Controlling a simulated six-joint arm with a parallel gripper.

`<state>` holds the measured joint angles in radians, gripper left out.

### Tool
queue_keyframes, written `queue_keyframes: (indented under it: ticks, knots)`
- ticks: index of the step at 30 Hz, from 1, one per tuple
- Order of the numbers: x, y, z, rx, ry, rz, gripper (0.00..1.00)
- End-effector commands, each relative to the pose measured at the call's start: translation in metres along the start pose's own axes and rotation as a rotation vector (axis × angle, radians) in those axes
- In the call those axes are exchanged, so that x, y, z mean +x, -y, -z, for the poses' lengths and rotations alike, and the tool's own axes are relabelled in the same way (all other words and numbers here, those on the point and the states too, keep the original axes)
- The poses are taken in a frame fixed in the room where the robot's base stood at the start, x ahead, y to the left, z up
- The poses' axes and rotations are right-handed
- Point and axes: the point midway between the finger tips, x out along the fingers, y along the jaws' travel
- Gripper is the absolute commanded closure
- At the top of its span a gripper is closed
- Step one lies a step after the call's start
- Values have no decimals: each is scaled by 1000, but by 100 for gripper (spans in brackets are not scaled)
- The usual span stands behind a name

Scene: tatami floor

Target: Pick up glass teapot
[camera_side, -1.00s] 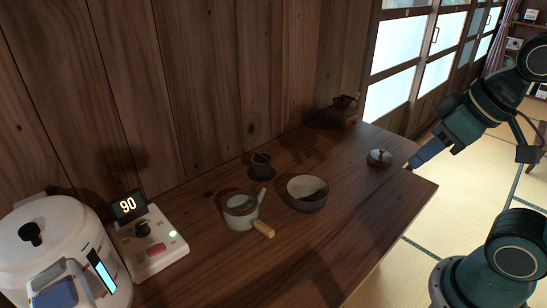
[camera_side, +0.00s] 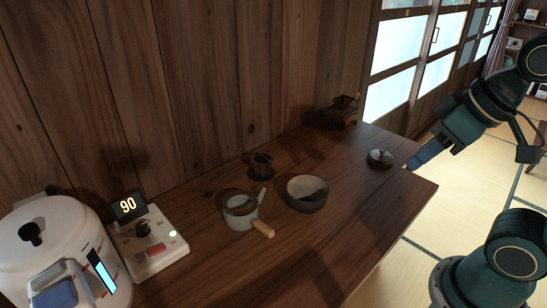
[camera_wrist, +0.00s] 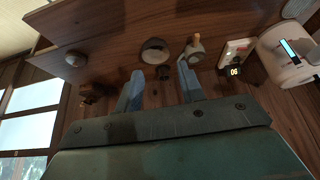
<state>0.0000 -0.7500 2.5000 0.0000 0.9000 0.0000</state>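A pale, open-topped pot (camera_side: 237,222) with a spout and a light wooden side handle stands upright on the wooden counter; it looks like the teapot, though I cannot tell if it is glass. It also shows in the wrist view (camera_wrist: 195,52), beyond the fingertips. A small round lid with a knob (camera_side: 380,159) lies near the counter's right end. It shows at the left in the wrist view (camera_wrist: 75,59). My gripper (camera_side: 409,166) is beside the counter's right edge, well away from the pot. In the wrist view its two blue fingers (camera_wrist: 160,72) are apart with nothing held.
A round bowl (camera_side: 307,200) stands right of the pot, and a small dark jug (camera_side: 260,167) behind it. A device displaying 90 (camera_side: 150,240) and a white kettle-like appliance (camera_side: 55,240) stand left. A dark wooden grinder (camera_side: 338,114) is by the wall. The counter's front right is clear.

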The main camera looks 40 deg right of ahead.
Motion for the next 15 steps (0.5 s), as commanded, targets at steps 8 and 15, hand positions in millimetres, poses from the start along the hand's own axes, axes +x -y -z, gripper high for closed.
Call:
queue_keyframes:
  ticks: [8,15]
  knots:
    - [0,0,0,0,0,0,56]
    - [2,2,8,0,15,4,56]
